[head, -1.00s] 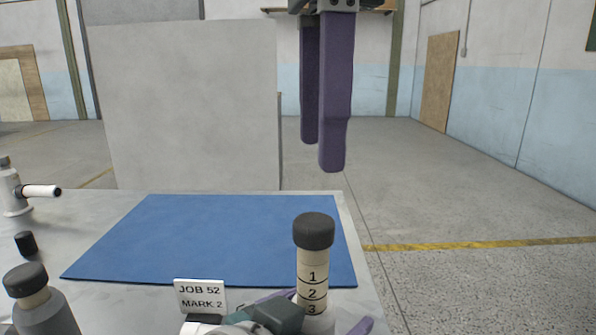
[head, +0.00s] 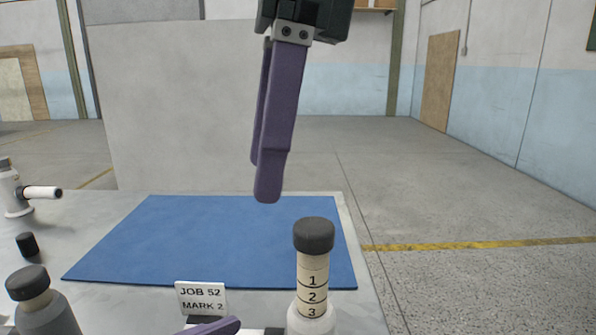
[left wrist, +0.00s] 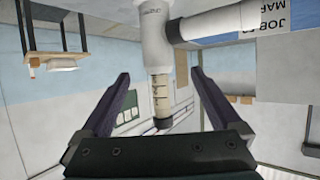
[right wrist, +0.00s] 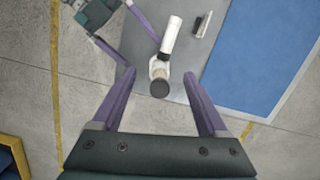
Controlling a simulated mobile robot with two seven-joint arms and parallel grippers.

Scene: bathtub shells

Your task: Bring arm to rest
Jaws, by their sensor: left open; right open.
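My left gripper is low at the table's front; only a purple finger (head: 212,327) shows in the head view. In the left wrist view (left wrist: 160,73) its two fingers are apart, with the marked post (left wrist: 160,95) seen between them, not visibly gripped. The post (head: 312,280) stands upright, with a dark cap and marks 1, 2, 3. In the right wrist view, the left gripper (right wrist: 140,48) is beside the post (right wrist: 159,82).
A sign reading JOB 52 MARK 2 (head: 201,299) stands left of the post. The blue mat (head: 200,240) is bare. A dark-capped grey post (head: 42,305), a black cap (head: 27,244) and a white side-pipe fitting (head: 14,190) stand left. A grey panel (head: 185,100) rises behind.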

